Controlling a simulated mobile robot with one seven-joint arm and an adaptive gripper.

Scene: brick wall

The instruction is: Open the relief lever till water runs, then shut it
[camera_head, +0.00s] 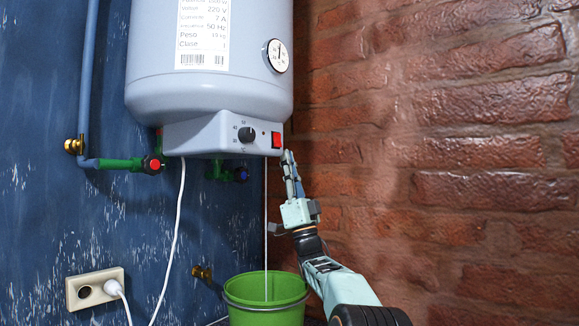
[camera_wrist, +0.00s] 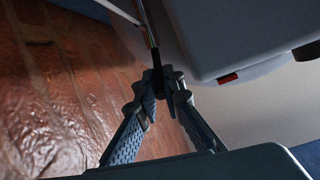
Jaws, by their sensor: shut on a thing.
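The white water heater (camera_head: 205,65) hangs on the blue wall. My gripper (camera_head: 287,157) reaches up to the right of its control box, with its fingertips close to the red switch. In the wrist view my gripper (camera_wrist: 166,88) is shut on the dark relief lever (camera_wrist: 157,72), which hangs from a thin metal fitting under the heater. In the head view the lever is not distinguishable. A thin, straight, pale line, looking like a stream of water (camera_head: 266,220), runs down from under the heater into the green bucket (camera_head: 265,314).
A red switch (camera_head: 277,140) and a black dial (camera_head: 246,134) are on the control box. A red-handled valve (camera_head: 151,165) and a blue-handled valve (camera_head: 241,174) sit below. A white cable runs down near the wall socket (camera_head: 95,288). The brick wall (camera_head: 450,150) bounds the right side.

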